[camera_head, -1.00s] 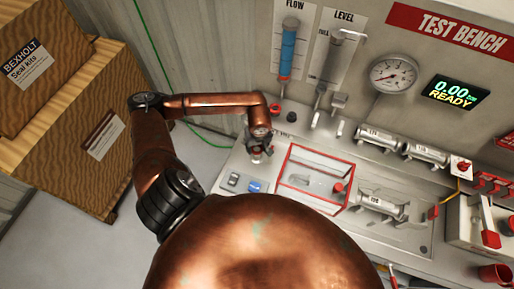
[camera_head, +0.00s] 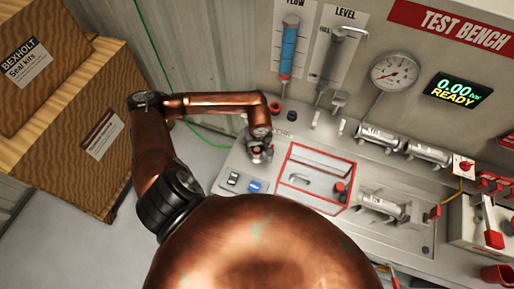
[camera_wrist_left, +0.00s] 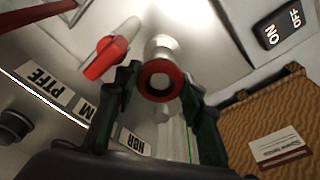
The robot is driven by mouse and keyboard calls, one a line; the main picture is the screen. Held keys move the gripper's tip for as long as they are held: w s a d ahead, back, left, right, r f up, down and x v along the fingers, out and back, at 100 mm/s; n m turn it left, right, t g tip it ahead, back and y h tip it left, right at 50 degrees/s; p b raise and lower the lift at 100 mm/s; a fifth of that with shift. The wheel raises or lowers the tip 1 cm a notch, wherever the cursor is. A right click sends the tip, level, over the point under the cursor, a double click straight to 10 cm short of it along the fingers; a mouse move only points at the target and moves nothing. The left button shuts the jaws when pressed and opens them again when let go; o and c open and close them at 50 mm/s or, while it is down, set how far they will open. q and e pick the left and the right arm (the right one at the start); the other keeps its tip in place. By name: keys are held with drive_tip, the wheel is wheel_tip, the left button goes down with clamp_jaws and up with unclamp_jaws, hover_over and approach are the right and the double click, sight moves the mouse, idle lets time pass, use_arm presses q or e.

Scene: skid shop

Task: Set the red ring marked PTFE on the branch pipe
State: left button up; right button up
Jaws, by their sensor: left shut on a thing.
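My left gripper (camera_head: 258,150) is over the left end of the bench top in the head view. In the left wrist view its two dark fingers (camera_wrist_left: 158,92) are shut on a red ring (camera_wrist_left: 147,91). A pale metal pipe with a flared end (camera_wrist_left: 160,44) stands directly behind the ring and in line with it. A round grey face shows through the ring's hole; I cannot tell whether the ring is around the pipe or just in front of it. A PTFE label (camera_wrist_left: 45,79) lies to the left. My right gripper is out of view.
A red valve handle (camera_wrist_left: 107,54) is close to the left finger. An ON/OFF switch (camera_wrist_left: 281,27) is at the upper right. In the head view, a red-framed opening (camera_head: 318,158) lies right of the gripper and wooden crates (camera_head: 75,150) stand left.

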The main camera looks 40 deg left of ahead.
use_arm(q)
drive_tip(key=shift+f, duration=0.3)
drive_tip(key=o, duration=1)
drive_tip(key=shift+o, duration=0.5)
drive_tip(key=o, duration=0.4)
drive_tip(key=shift+r, duration=0.1)
drive_tip(key=shift+w+d, duration=0.1)
drive_tip(key=shift+d, duration=0.05)
